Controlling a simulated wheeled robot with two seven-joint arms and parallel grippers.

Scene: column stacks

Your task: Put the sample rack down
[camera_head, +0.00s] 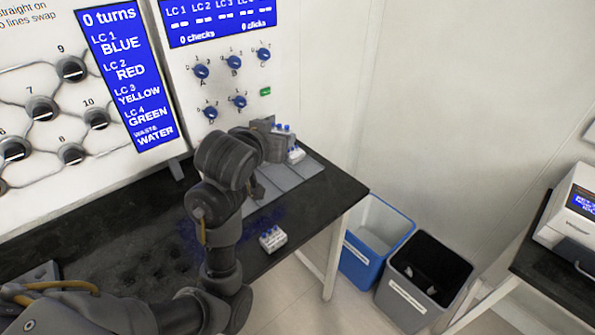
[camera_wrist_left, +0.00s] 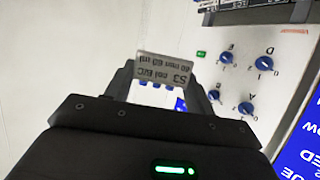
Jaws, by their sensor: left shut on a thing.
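My left gripper (camera_head: 275,143) is shut on a small white sample rack (camera_head: 296,155) with blue caps. It holds the rack over the right part of the dark bench, near the grey plates (camera_head: 290,180); I cannot tell whether the rack touches them. In the left wrist view, the rack's label (camera_wrist_left: 165,69) reads S3 and sits between the two fingers, with blue caps (camera_wrist_left: 155,86) below it. My gripper and arm hide part of the rack and plates in the head view. My right gripper is not in view.
A second white rack (camera_head: 272,239) stands on the bench (camera_head: 330,195) near its front edge. A panel with blue knobs (camera_head: 234,62) rises behind the gripper. A blue bin (camera_head: 372,240) and a grey bin (camera_head: 425,285) stand on the floor to the right.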

